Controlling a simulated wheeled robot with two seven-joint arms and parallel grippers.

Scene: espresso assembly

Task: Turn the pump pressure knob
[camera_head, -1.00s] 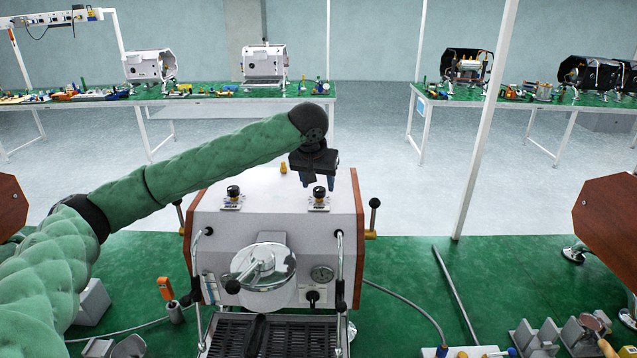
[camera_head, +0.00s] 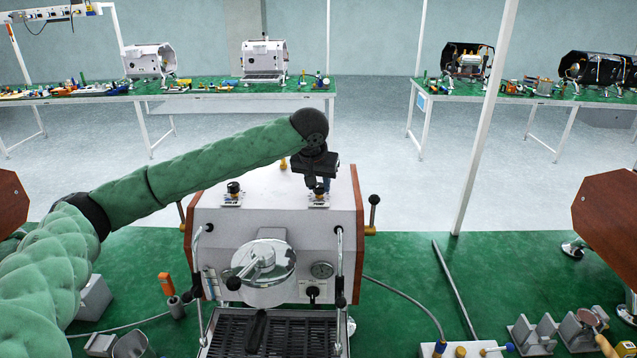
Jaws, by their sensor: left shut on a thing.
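The espresso machine (camera_head: 215,222) stands on the green bench in the middle of the head view, white with wooden side panels. The pump pressure knob (camera_head: 318,199) sits on a plate at the right of its sloped upper front. My left gripper (camera_head: 319,187) reaches over from the left and points down, shut on this knob. Its jaws hide much of the knob's top. A similar black knob (camera_head: 233,188) sits on the left plate, clear of the gripper. My right gripper is out of view.
Metal blocks (camera_head: 532,334) and small parts lie at the bench's lower right. A grey rod (camera_head: 455,290) lies on open bench.

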